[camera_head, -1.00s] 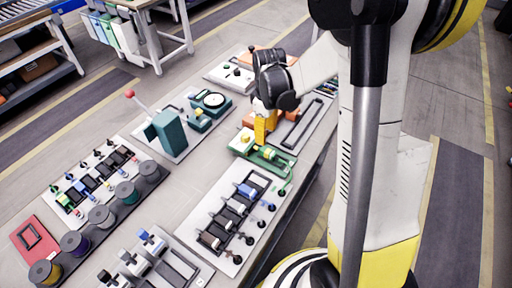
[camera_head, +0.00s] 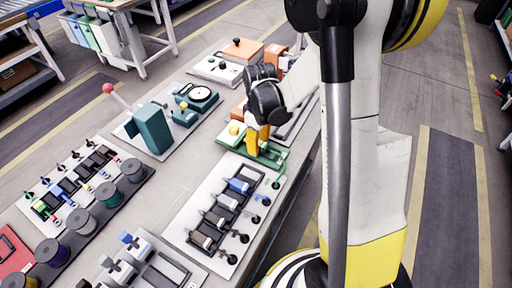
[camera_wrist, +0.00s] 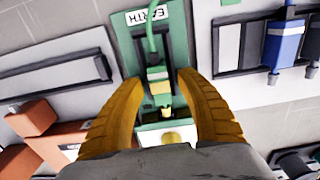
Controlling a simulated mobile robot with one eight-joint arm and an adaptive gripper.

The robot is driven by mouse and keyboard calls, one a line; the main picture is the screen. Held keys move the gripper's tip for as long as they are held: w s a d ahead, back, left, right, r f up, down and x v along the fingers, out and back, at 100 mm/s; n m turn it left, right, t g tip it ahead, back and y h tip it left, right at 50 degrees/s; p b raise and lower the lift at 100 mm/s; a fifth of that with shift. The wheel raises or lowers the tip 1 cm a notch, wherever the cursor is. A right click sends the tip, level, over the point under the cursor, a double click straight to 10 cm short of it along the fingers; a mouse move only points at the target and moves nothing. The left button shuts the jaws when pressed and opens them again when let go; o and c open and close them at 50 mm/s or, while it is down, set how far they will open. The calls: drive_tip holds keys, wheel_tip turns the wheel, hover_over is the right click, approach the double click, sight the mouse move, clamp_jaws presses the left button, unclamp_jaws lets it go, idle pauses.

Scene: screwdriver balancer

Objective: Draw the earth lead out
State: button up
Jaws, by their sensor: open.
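The green earth block (camera_head: 275,158) stands at the far end of the bench's near row in the head view. In the wrist view its green plate (camera_wrist: 121,22) bears a white EARTH label. The green earth lead (camera_wrist: 152,40) runs down into a dark and green plug with a yellow part (camera_wrist: 161,88) at its end. My gripper (camera_wrist: 160,112) is open, its yellow fingers on either side of the plug, with visible gaps. In the head view my gripper (camera_head: 257,140) points down at the block and hides part of it. A pale yellow knob (camera_wrist: 170,137) sits beyond the plug, between the fingers.
A rack with a blue plug (camera_head: 238,186) and several grey ones stands beside the earth block; the blue plug also shows in the wrist view (camera_wrist: 285,42). Orange blocks (camera_wrist: 62,140) lie on the other side. A dial unit (camera_head: 200,95) stands behind.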

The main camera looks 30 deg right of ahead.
clamp_jaws()
drive_tip(key=shift+s+d, duration=0.75)
drive_tip(key=shift+s, duration=0.35)
idle(0.3)
unclamp_jaws()
